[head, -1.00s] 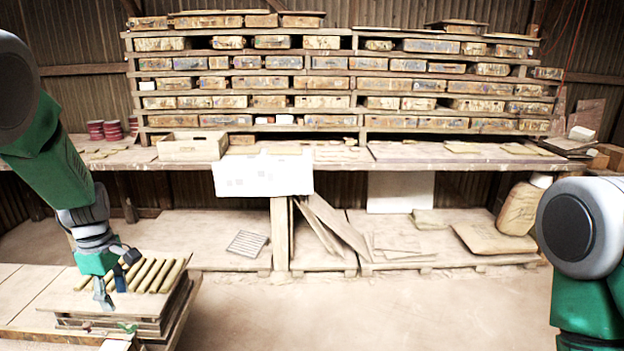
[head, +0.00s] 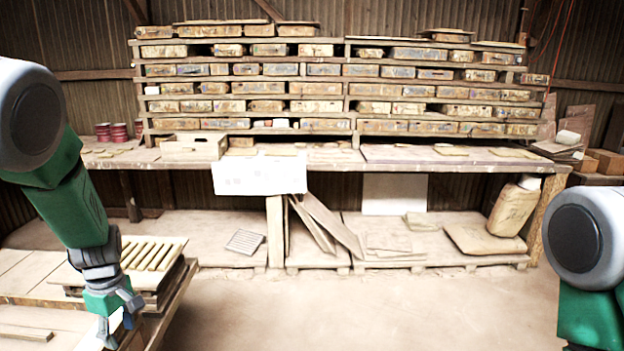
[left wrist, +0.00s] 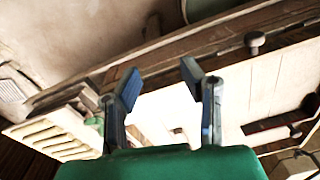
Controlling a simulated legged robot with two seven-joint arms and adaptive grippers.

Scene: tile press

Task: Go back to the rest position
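My left gripper (head: 119,324) hangs low over the near edge of the left table, nearer to me than the slatted stack (head: 150,254). In the left wrist view its two blue fingertips (left wrist: 160,82) stand apart with nothing between them. The stack, with pale rounded bars on top, also shows at the lower left of the left wrist view (left wrist: 45,138), apart from the fingers. My right arm shows at the right edge of the head view, but its gripper is out of the picture.
The left table (head: 30,292) carries a loose flat strip (head: 25,332) at its front. A long workbench (head: 330,158) with a paper sheet (head: 260,174) and shelves full of boxes (head: 340,85) stands behind. The floor in the middle (head: 370,310) is clear.

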